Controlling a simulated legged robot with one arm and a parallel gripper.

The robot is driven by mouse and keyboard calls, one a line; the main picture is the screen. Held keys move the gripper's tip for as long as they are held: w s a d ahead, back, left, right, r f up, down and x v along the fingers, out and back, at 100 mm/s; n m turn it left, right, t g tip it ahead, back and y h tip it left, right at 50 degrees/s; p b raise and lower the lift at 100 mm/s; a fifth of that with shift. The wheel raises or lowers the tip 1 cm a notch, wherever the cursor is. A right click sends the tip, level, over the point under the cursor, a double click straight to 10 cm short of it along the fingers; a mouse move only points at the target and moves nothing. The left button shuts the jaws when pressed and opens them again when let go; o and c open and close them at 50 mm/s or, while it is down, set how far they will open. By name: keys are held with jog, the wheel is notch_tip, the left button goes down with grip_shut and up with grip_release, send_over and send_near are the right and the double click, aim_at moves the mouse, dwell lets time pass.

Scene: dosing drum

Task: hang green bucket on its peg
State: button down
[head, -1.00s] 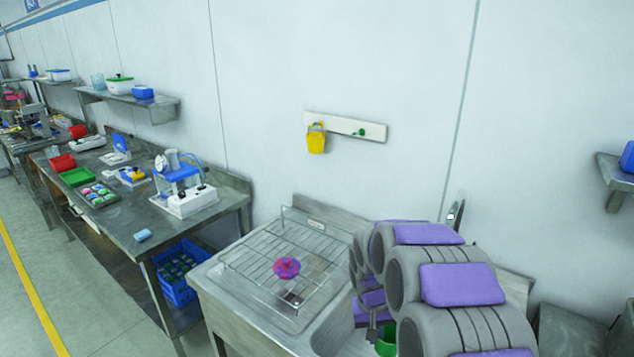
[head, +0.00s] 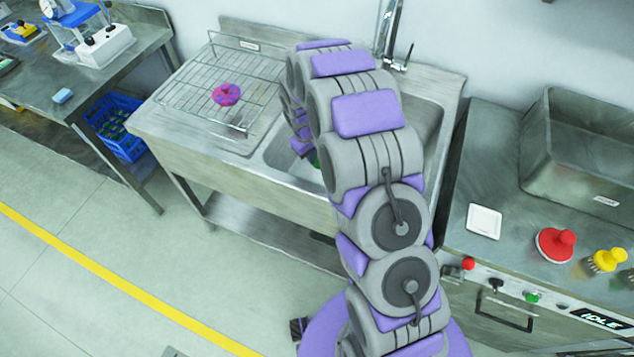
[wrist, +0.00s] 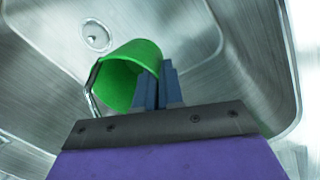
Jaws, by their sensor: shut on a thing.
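The green bucket (wrist: 128,76) is inside the sink basin, tilted with its open mouth toward the wrist camera. A thin handle shows along its left side. My gripper (wrist: 160,88) is shut at the right side of the bucket's rim. In the head view only a green sliver of the bucket (head: 316,161) shows beside my arm, which hides the rest of it. The peg for the green bucket is outside both current views.
The steel sink (head: 190,137) has a wire rack (head: 195,85) with a pink item (head: 227,95) on its left. The tap (head: 390,40) rises behind the basin. A bench with a deep tray (head: 580,150) and red and yellow knobbed tools stands right.

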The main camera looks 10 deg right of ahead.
jog(key=shift+n, duration=0.8)
jog(key=shift+w+a+f, duration=0.15)
jog(key=shift+w+f, duration=0.05)
jog(key=shift+f, duration=0.85)
jog(key=shift+w+a+f, duration=0.15)
jog(key=shift+w+f, duration=0.05)
jog(key=shift+f, duration=0.85)
jog(key=shift+f+b, duration=1.05)
jog(key=shift+f, duration=3.7)
jog(key=shift+f, duration=0.15)
jog(key=c, duration=1.3)
grip_release()
jog(key=shift+f+b, duration=0.15)
jog(key=shift+b, duration=0.2)
jog(key=r+p, duration=0.1)
jog(key=r, duration=0.4)
jog(key=s+a+r+p, duration=0.1)
jog(key=r+p, duration=0.1)
jog(key=r, duration=0.4)
jog(key=a+r+p, duration=0.1)
jog(key=r+p, duration=0.1)
jog(key=r, duration=0.4)
jog(key=shift+s+r, duration=0.25)
jog(key=shift+s, duration=0.05)
